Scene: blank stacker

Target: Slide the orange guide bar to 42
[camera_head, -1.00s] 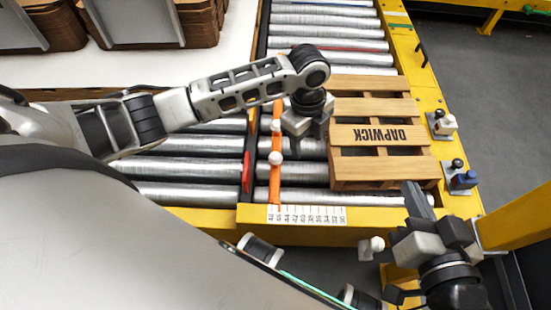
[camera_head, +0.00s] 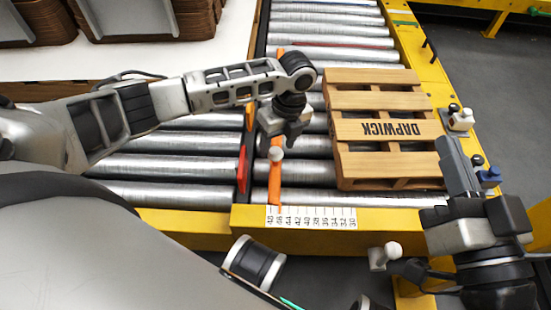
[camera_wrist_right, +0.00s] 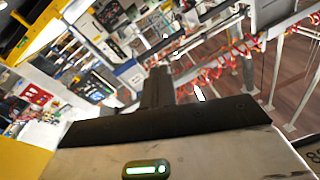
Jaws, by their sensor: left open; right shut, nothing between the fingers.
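The orange guide bar (camera_head: 275,186) lies lengthwise over the rollers in the head view, left of the pallet and apart from it. Its near end meets the scale (camera_head: 312,217) at its left end, around 46 to 48. A white knob (camera_head: 276,153) stands on the bar. My left gripper (camera_head: 284,134) is open and points down over the bar, just beyond that knob. It hides part of the bar, and I cannot tell whether it touches it. My right gripper (camera_head: 452,158) is shut and empty, right of the pallet; its fingers also show in the right wrist view (camera_wrist_right: 157,86).
A wooden pallet (camera_head: 388,129) marked DAPWICK sits on the rollers right of the bar. A white-knobbed control (camera_head: 460,119) and a blue one (camera_head: 489,176) are on the yellow right rail, close to my right gripper. A red part (camera_head: 242,165) stands left of the bar.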

